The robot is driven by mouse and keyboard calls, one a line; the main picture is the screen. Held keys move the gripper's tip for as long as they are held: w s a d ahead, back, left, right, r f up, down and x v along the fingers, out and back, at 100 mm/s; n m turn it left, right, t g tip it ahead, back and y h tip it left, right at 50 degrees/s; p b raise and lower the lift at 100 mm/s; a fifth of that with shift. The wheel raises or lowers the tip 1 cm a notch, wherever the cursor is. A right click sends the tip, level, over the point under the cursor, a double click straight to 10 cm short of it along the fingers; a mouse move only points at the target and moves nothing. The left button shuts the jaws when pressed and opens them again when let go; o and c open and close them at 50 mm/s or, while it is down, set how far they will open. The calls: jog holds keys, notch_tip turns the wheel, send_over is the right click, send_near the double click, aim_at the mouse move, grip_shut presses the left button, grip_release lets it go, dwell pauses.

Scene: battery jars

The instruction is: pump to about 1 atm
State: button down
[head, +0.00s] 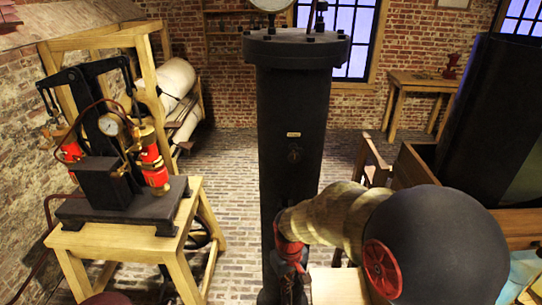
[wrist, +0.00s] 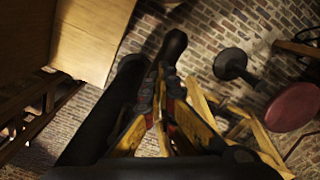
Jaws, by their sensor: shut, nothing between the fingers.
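The pump (head: 115,190) stands on a wooden stand at the left in the head view, with red and brass cylinders and black levers (head: 105,70) rising above it. Its round white gauge (head: 108,124) faces me, but the needle is too small to read. A tall black vessel (head: 290,120) stands in the middle; the gauge (head: 271,4) on its lid is cut off by the top edge. My gripper (wrist: 160,85) is shut and empty in the wrist view, pointing toward the floor. In the head view it is low in front of the vessel, partly hidden and apart from the pump.
The wooden stand (head: 115,243) has brick floor (head: 235,180) between it and the vessel. A dark red round thing (wrist: 295,107) lies at the right of the wrist view. A wooden board (wrist: 95,35) fills its upper left. A small table (head: 425,80) stands far back right.

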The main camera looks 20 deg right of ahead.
notch_tip(320, 180, down, 2)
jog(key=shift+b, duration=0.35)
notch_tip(320, 180, up, 15)
jog(key=p, duration=1)
notch_tip(320, 180, down, 14)
jog(key=b, duration=0.8)
jog(key=shift+f+b, duration=0.15)
jog(key=shift+b, duration=0.25)
notch_tip(320, 180, up, 14)
jog(key=p, duration=1)
notch_tip(320, 180, up, 4)
jog(key=p, duration=0.2)
jog(key=shift+p, duration=0.35)
